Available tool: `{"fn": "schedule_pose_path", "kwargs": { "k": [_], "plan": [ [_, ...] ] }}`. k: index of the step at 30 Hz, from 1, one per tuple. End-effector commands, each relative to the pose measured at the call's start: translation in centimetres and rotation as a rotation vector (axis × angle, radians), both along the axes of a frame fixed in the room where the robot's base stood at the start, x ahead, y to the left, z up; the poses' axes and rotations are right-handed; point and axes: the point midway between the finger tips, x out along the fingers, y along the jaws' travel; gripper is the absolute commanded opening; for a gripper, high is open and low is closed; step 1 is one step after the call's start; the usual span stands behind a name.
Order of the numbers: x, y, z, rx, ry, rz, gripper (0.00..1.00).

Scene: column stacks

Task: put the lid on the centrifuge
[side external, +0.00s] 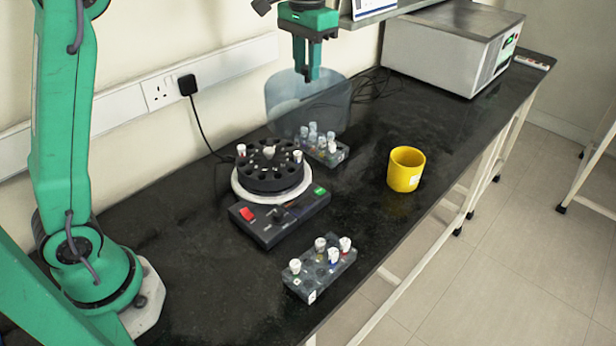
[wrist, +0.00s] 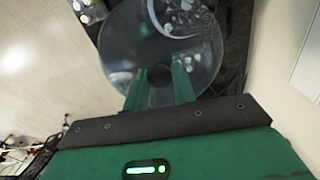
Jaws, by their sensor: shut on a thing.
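The lid (side external: 285,108) is a see-through, bluish round cover behind the centrifuge. It also fills the upper middle of the wrist view (wrist: 120,45). My gripper (side external: 307,78) points down and is shut on the lid's dark middle knob (wrist: 160,97). I cannot tell whether the lid touches the bench. The centrifuge (side external: 290,219) has a black round rotor (side external: 268,181) on a white ring, uncovered. White-capped tubes stand at the rotor's left (side external: 241,150) and right (side external: 297,156). A pale hub (side external: 269,152) is at its middle.
A rack of tubes (side external: 327,151) stands close beside the lid and rotor. Another rack (side external: 318,278) stands near the bench's front edge. A yellow cup (side external: 405,170) stands to the right. A grey box-shaped machine (side external: 440,50) is at the back. The bench between cup and centrifuge is clear.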

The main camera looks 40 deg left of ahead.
Motion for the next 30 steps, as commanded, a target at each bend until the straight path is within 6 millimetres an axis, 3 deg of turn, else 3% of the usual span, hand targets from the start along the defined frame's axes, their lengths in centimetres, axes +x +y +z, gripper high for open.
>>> {"fn": "schedule_pose_path", "kwargs": {
  "k": [3,12,21,30],
  "plan": [
    [-1.7,3.5,0.0,0.0,-0.001,0.082,0.0],
    [-4.9,8.3,-0.8,0.0,0.001,0.211,0.0],
    [-4.7,8.0,-4.8,0.0,0.002,0.203,0.0],
    [-4.7,8.0,-5.5,0.0,0.0,0.202,0.0]
  ]
}}
